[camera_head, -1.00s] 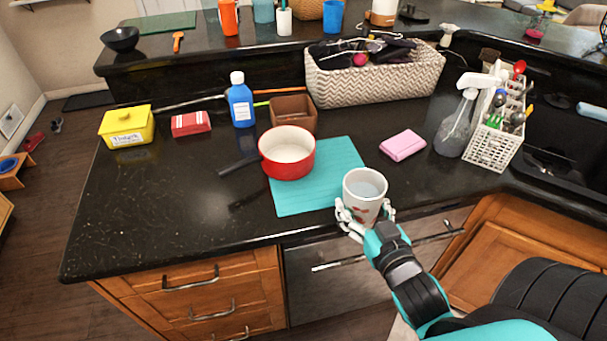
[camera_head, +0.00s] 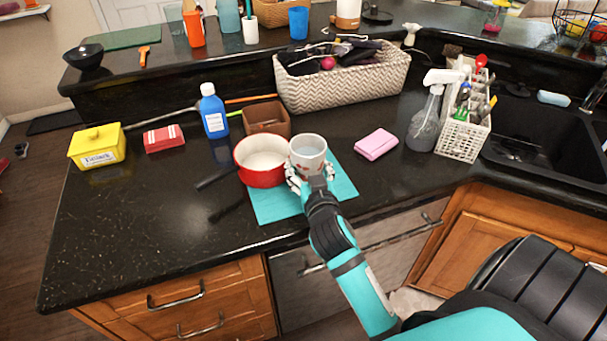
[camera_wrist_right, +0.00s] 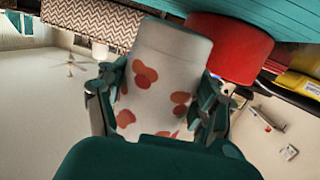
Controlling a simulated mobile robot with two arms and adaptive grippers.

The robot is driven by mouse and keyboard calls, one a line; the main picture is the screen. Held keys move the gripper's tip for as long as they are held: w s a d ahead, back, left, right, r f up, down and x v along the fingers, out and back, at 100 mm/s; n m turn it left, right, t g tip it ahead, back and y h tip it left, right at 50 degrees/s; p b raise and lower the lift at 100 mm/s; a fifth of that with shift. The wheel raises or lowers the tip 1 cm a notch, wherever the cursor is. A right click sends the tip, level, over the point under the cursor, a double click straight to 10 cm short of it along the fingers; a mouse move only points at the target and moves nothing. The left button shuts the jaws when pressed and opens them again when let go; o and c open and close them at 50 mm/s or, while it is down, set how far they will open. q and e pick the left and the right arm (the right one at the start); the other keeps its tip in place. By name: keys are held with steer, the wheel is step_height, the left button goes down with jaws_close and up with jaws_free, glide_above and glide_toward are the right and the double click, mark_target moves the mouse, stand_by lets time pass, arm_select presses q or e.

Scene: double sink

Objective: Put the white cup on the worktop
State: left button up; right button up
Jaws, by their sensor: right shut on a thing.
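The white cup (camera_head: 308,150) with red spots is held upright by my right gripper (camera_head: 309,180), over or on the teal mat (camera_head: 275,207) on the black worktop (camera_head: 135,215). In the right wrist view the cup (camera_wrist_right: 165,85) sits between the two fingers of the gripper (camera_wrist_right: 160,105), which are shut on its sides. I cannot tell whether its base touches the mat. The red pot (camera_head: 262,165) is just left of the cup. My left gripper is not in view.
A pink sponge or cloth (camera_head: 376,143) lies right of the mat. A blue bottle (camera_head: 213,112), brown box (camera_head: 266,121) and woven basket (camera_head: 345,82) stand behind. A spray bottle (camera_head: 427,120) and white caddy (camera_head: 462,137) are near the sink. The front left worktop is clear.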

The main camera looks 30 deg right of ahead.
mark_target(303, 179)
steer(key=shift+w+a, duration=0.3)
steer(key=shift+w, duration=0.25)
step_height(303, 179, down, 3)
steer(key=shift+s+f, duration=0.1)
steer(key=shift+f, duration=0.1)
steer(key=shift+f, duration=0.2)
steer(key=o, duration=1.4)
steer(key=shift+o, duration=0.2)
